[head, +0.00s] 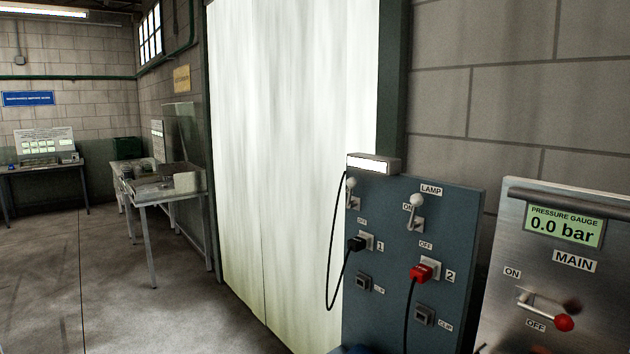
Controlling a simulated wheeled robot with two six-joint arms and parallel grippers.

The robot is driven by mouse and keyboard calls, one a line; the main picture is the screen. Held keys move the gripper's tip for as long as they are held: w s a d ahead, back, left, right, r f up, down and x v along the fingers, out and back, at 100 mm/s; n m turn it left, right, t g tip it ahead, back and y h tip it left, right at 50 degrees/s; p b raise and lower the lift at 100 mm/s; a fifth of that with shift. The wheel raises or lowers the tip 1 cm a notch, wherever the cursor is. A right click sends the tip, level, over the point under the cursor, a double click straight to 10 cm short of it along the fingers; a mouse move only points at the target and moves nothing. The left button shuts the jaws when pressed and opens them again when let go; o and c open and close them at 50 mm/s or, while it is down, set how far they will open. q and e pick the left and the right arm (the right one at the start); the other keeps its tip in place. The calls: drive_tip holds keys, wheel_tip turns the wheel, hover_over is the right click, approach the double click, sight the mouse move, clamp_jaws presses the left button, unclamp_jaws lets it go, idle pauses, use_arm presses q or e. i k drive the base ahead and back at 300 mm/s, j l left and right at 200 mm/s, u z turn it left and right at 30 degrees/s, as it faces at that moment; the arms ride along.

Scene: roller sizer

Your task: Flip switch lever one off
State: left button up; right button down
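Switch lever one (351,187) is at the upper left of the blue-grey panel (450,225), above the socket marked 1. Its white ball knob points up, away from the small OFF label (362,220) below it. A second white-knobbed lever (416,202) is to its right, also up, beside an ON label and under a LAMP label (431,189). A box lamp (374,163) on the panel's top edge shows a bright white face. Neither of my grippers can be made out in the head view.
A black plug (357,243) is in socket 1, its cord looping left. A red plug (421,273) is in socket 2. The steel panel (520,260) at right reads 0.0 bar; its red-knobbed MAIN lever (564,322) is down near OFF. Tables (165,195) stand far left beyond open floor.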

sight(352, 182)
drive_tip(key=i+j, duration=0.45)
drive_tip(key=i+j+z, duration=0.1)
drive_tip(key=i+j, duration=0.3)
drive_tip(key=i+j+z, duration=0.1)
drive_tip(key=i+j, duration=0.3)
drive_tip(key=j, duration=0.25)
